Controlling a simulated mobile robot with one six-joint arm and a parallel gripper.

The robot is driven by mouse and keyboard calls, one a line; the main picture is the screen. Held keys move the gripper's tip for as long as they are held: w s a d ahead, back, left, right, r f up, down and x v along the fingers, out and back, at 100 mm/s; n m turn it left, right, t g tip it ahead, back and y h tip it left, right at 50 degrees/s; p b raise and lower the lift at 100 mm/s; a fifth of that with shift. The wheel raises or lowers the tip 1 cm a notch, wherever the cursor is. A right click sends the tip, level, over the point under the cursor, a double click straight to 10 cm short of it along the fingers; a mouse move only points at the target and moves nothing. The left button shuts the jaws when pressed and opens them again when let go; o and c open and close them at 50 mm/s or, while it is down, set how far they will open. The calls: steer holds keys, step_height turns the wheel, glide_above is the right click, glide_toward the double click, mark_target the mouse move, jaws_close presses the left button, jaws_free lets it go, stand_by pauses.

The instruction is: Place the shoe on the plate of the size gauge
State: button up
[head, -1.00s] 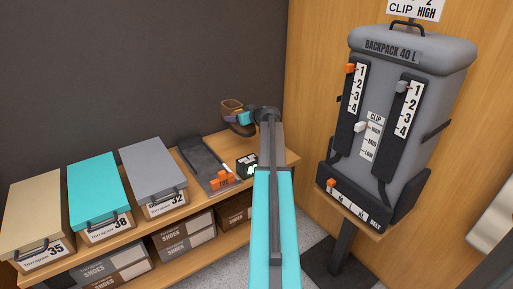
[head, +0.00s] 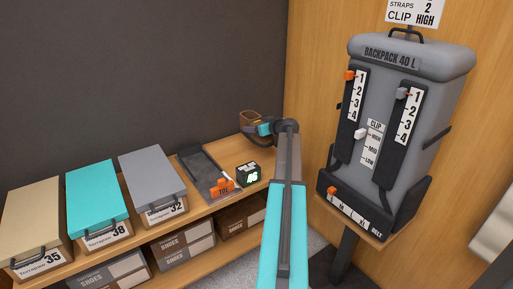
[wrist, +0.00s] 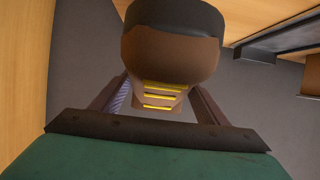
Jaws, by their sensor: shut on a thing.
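A brown shoe (head: 250,116) is held by my gripper (head: 264,129) near the right end of the shelf top. In the wrist view the shoe (wrist: 170,55) fills the upper middle, with yellow laces and a dark band at its far end. My gripper (wrist: 160,98) is shut on it, with a finger at each side. The size gauge (head: 203,165) has a long dark plate, empty, with an orange block marked TOE at its near end. The shoe is to the right of the gauge and apart from it. Its exact height over the shelf is unclear.
A black cube display (head: 248,174) showing 46 stands right of the gauge. Beige (head: 42,215), teal (head: 96,192) and grey (head: 150,170) shoe boxes stand to its left. More boxes fill the lower shelf. A grey backpack display (head: 400,120) stands at the right.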

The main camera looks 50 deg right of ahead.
mark_target(270, 144)
steer(key=shift+f, duration=2.4)
steer(key=shift+f, duration=1.9)
steer(key=shift+f, duration=0.15)
steer(key=o, duration=1.3)
steer(key=shift+s+a+r, duration=0.1)
steer(key=shift+r, duration=0.1)
steer(key=shift+b+v, duration=0.3)
steer(key=shift+v, duration=5.6)
